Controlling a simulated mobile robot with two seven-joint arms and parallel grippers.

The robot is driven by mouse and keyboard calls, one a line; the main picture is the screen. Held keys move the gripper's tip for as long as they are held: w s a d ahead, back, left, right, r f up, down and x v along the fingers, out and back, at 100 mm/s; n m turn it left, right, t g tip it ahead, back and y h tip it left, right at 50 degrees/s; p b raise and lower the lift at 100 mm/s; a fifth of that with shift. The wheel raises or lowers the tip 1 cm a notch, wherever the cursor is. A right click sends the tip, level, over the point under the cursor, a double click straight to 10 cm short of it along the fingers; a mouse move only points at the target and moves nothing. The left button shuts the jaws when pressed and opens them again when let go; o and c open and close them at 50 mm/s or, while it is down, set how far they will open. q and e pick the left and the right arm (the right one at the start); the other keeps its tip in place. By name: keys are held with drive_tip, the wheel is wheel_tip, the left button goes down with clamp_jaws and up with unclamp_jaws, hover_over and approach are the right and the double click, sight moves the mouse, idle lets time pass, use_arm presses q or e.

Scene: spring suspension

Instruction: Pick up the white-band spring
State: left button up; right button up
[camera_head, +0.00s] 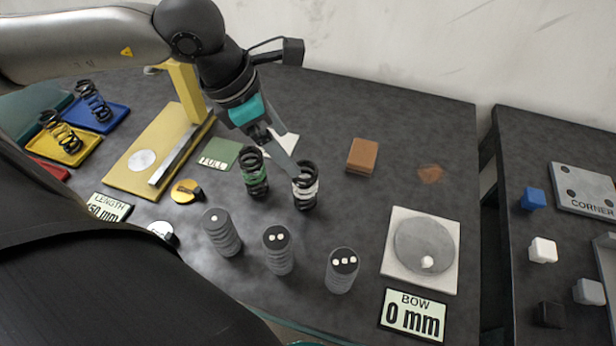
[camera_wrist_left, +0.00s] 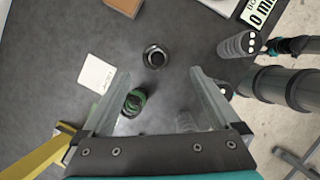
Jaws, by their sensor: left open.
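The white-band spring (camera_head: 305,187) is a black coil with a white band, standing upright on the dark table in the head view. In the left wrist view it shows from above as a dark ring (camera_wrist_left: 155,57), beyond the fingertips. The green-band spring (camera_head: 254,173) stands just left of it and also shows in the left wrist view (camera_wrist_left: 133,102), between the spread fingers near the left one. A possible part of my right gripper (camera_wrist_left: 278,46) shows at the right edge.
Three disc stacks (camera_head: 222,232) (camera_head: 278,250) (camera_head: 343,270) stand in front of the springs. A brown block (camera_head: 362,155) lies behind right. A white scale-like plate (camera_head: 450,262) and BOW display (camera_head: 412,316) are at right. A yellow fixture (camera_head: 130,175) and coloured trays (camera_head: 107,122) are at left.

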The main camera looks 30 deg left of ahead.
sight(303, 172)
use_arm(q)
drive_tip(key=b+x, duration=0.1)
drive_tip(key=x, duration=1)
drive_tip(key=shift+s+a, duration=0.1)
drive_tip(key=shift+a, duration=0.05)
drive_tip(key=shift+a+b+x, duration=0.2)
drive_tip(key=shift+a+x, duration=0.05)
drive_tip(key=shift+x, duration=1.15)
drive_tip(key=shift+a+b+x, duration=0.2)
drive_tip(key=shift+x, duration=1.2)
drive_tip(key=shift+f, duration=0.1)
use_arm(e)
drive_tip(key=shift+w+f, duration=0.3)
drive_tip(key=shift+f, duration=0.3)
drive_tip(key=shift+w+f, duration=0.3)
drive_tip(key=shift+f, duration=0.25)
use_arm(q)
clamp_jaws()
